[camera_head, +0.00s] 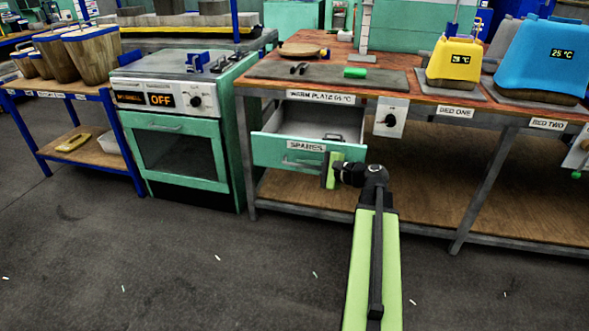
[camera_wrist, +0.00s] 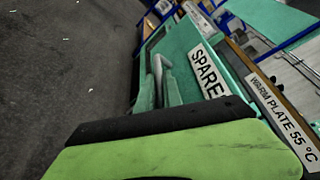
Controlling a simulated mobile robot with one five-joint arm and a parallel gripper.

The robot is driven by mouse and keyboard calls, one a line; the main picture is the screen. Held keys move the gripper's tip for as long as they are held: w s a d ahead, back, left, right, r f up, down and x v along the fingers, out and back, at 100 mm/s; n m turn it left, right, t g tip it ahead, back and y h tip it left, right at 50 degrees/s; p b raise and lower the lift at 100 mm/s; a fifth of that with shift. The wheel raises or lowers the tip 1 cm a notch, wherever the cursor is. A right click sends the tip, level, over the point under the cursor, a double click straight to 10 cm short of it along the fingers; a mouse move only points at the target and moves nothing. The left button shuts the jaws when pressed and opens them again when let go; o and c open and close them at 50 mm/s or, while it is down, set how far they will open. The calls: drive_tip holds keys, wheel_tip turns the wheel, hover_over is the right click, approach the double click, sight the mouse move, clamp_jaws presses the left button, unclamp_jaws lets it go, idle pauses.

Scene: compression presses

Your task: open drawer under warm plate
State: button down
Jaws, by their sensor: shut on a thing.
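The drawer labelled SPARES (camera_head: 268,150) has a green front and stands pulled out under the table top. Its grey inside shows, with a small dark item (camera_head: 335,137) at the right. The drawer front also shows in the wrist view (camera_wrist: 180,45). The warm plate (camera_head: 290,73) is a flat grey slab above, with a WARM PLATE 55 °C label below its edge. My gripper (camera_head: 331,170) is at the right part of the drawer front, shut on the handle (camera_wrist: 160,80). A green finger fills the lower wrist view and hides the exact contact.
A green oven (camera_head: 180,155) reading OFF stands close left of the drawer. A knob box (camera_head: 391,117) hangs to its right. A green cylinder (camera_head: 355,72) lies on the warm plate. Table legs (camera_head: 477,190) and a low wooden shelf (camera_head: 430,195) are at right.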

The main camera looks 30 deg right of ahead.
drive_tip(key=shift+d, duration=0.1)
drive_tip(key=c, duration=1.8)
unclamp_jaws()
drive_tip(key=shift+s, duration=0.15)
drive_tip(key=shift+o, duration=0.2)
drive_tip(key=p+v, duration=0.3)
drive_tip(key=v, duration=1.4)
drive_tip(key=shift+s+p, duration=0.15)
drive_tip(key=shift+p, duration=0.2)
drive_tip(key=shift+r, duration=0.1)
